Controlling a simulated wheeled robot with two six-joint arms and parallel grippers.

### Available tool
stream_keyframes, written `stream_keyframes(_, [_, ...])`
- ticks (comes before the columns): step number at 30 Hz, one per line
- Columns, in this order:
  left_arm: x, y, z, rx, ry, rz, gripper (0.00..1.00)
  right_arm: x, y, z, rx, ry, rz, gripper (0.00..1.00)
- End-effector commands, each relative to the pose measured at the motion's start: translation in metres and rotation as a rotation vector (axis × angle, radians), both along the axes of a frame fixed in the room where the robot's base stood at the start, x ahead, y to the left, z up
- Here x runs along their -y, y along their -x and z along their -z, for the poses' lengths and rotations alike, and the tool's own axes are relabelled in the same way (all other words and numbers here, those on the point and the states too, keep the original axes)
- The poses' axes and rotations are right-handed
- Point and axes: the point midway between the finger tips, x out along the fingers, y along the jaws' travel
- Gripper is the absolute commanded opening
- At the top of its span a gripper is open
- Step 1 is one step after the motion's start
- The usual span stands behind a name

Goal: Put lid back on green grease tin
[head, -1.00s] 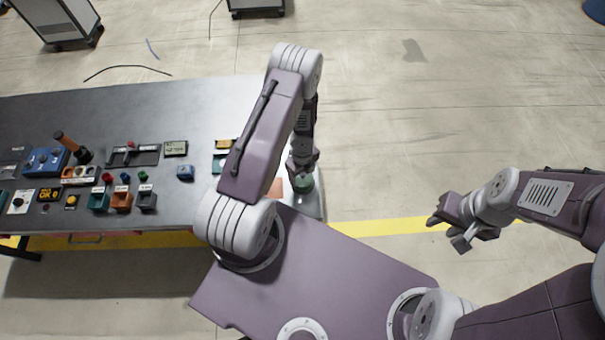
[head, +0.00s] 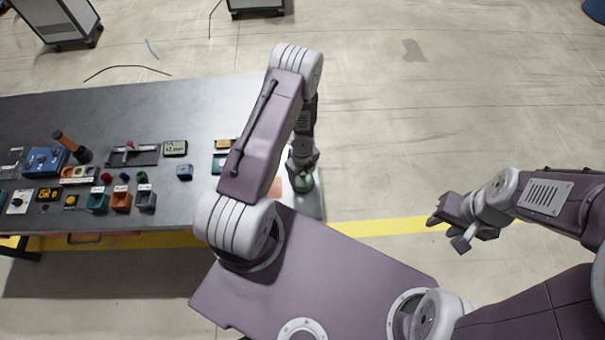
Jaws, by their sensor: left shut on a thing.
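The green grease tin (head: 304,186) stands at the right end of the grey table and shows as a small round green shape. My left gripper (head: 302,172) points down right over it, with its arm reaching across the table's right end. It is shut on the lid, which is mostly hidden by the fingers. I cannot tell lid from tin clearly, or whether the lid is seated. My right gripper (head: 447,233) is open and empty over the floor, to the right of the table.
The grey table (head: 200,105) carries small teal, orange and grey bins (head: 121,201), a blue box (head: 46,160), a small display (head: 175,148) and a blue block (head: 184,172) left of my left arm. The table's right edge lies close beside the tin.

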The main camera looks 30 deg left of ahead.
Motion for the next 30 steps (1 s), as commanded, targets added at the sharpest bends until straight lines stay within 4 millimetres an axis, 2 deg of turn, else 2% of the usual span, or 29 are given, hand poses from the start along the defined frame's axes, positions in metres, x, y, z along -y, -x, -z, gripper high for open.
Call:
stream_keyframes(7, [-0.0001, -0.0001, -0.0001, 0.000, 0.000, 0.000, 0.31, 0.0000, 0.0000, 0.0000, 0.000, 0.000, 0.000, 0.36])
stream_keyframes(8, [-0.0001, -0.0001, -0.0001, 0.000, 0.000, 0.000, 0.78, 0.0000, 0.0000, 0.0000, 0.000, 0.000, 0.000, 0.36])
stream_keyframes(9, [-0.0001, -0.0001, -0.0001, 0.000, 0.000, 0.000, 0.89, 0.0000, 0.0000, 0.0000, 0.000, 0.000, 0.000, 0.36])
stream_keyframes(10, [-0.0001, -0.0001, -0.0001, 0.000, 0.000, 0.000, 0.95, 0.0000, 0.0000, 0.0000, 0.000, 0.000, 0.000, 0.36])
stream_keyframes(17, [-0.0001, -0.0001, -0.0001, 0.000, 0.000, 0.000, 0.95, 0.0000, 0.0000, 0.0000, 0.000, 0.000, 0.000, 0.36])
stream_keyframes(18, [-0.0001, -0.0001, 0.0000, 0.000, 0.000, 0.000, 1.00, 0.0000, 0.0000, 0.0000, 0.000, 0.000, 0.000, 0.36])
stream_keyframes(25, [-0.0001, -0.0001, -0.0004, 0.000, 0.000, 0.000, 1.00, 0.0000, 0.0000, -0.0003, 0.000, 0.000, 0.000, 0.36])
stream_keyframes(30, [-0.0001, -0.0001, -0.0093, 0.000, 0.000, 0.000, 1.00, 0.0000, 0.0001, -0.0092, 0.000, 0.000, 0.000, 0.36])
